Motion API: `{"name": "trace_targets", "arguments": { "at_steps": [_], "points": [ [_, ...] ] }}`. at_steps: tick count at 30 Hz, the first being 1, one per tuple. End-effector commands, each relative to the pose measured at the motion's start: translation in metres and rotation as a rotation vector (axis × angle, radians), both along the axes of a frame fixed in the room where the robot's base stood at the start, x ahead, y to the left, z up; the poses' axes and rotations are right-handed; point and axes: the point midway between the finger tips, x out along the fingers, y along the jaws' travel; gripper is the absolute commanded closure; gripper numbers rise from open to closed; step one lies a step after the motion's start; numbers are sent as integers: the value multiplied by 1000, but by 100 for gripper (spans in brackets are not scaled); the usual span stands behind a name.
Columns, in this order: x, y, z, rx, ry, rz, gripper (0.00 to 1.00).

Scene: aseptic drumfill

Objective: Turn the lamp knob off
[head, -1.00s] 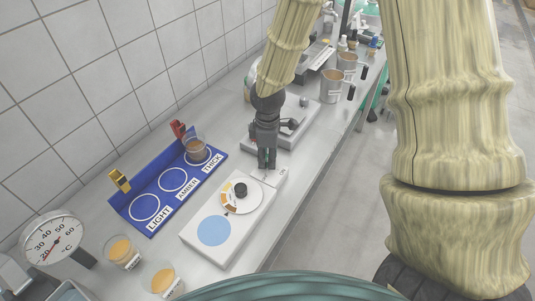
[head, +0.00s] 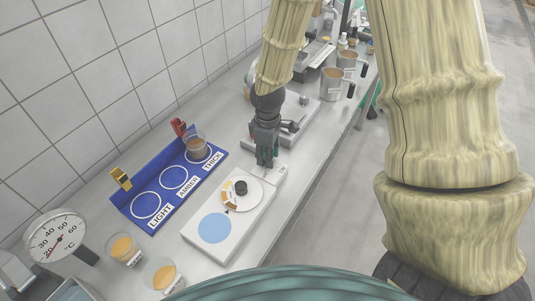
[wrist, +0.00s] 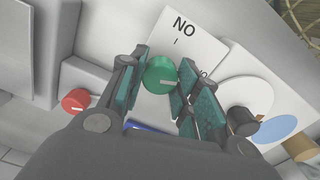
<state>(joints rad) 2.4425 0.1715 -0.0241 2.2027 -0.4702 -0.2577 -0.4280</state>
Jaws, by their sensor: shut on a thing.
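The lamp knob (wrist: 160,75) is green with a white pointer line, and it sits on a white panel (wrist: 190,38) marked ON, whose lettering appears upside down in the wrist view. The pointer line lies roughly level in that view, not toward the tick beside ON. My gripper (wrist: 162,88) has its fingers on either side of the knob and is shut on it. In the head view my gripper (head: 266,162) points down at the far end of the white lamp box (head: 190,232); its fingers hide the knob there.
A black knob (head: 241,187) stands on the lamp box's dial, near a blue disc (head: 214,228). A red knob (wrist: 76,100) is on a neighbouring grey device. Metal jugs (head: 334,80) stand farther back.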

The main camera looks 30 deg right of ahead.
Motion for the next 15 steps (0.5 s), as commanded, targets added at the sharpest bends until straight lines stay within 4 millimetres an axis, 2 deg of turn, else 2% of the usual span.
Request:
{"name": "trace_targets", "arguments": {
  "at_steps": [1, 4, 15],
  "points": [
    [1, 0, 1, 0, -3, 0, 64],
    [1, 0, 1, 0, -3, 0, 46],
    [1, 0, 2, 0, -1, 0, 46]
  ]
}}
